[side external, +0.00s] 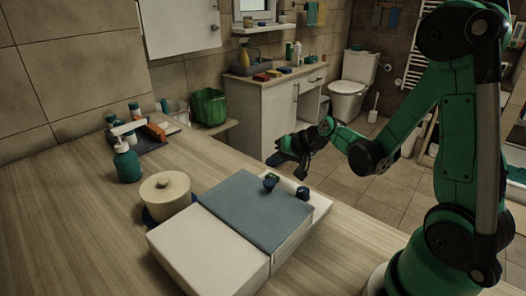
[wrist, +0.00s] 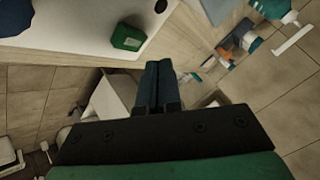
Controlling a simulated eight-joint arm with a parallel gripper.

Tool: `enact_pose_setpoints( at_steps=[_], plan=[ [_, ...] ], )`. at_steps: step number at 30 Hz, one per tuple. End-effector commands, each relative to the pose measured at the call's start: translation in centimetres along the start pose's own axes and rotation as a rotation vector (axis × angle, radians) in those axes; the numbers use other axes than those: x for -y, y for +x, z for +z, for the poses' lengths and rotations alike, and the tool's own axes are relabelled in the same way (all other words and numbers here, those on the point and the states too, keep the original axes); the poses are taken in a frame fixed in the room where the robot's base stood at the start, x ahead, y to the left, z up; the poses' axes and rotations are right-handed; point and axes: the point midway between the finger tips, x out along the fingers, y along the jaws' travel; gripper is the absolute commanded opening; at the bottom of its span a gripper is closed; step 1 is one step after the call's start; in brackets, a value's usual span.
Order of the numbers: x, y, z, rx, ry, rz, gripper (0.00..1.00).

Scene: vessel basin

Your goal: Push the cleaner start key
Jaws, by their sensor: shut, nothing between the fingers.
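The cleaner (side external: 208,247) is a low white box on the wooden counter, with a blue-grey lid (side external: 250,207) over part of it. A small key with a green top (side external: 270,180) and a dark round knob (side external: 302,193) sit at its far right end. In the wrist view the green key (wrist: 128,37) stands on the white panel, with a dark round part (wrist: 160,6) near the top edge. My gripper (side external: 302,172) is shut and empty, above and beyond the key end of the box. Its closed fingers (wrist: 158,66) appear apart from the key. No label is readable.
A round lidded beige pot (side external: 165,194) stands left of the cleaner. A teal pump bottle (side external: 127,163) and a dark tray with small items (side external: 140,141) are farther left. A green basket (side external: 209,107) stands behind. The counter's front left is clear.

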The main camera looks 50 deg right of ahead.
Motion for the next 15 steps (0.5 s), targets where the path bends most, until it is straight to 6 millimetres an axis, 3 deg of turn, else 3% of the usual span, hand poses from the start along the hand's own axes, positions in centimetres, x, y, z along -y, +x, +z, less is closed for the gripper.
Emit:
enact_pose_setpoints(
  at_steps=[15],
  plan=[
    [-0.59,0.77,0.64,0.000,0.000,0.000,0.00]
  ],
)
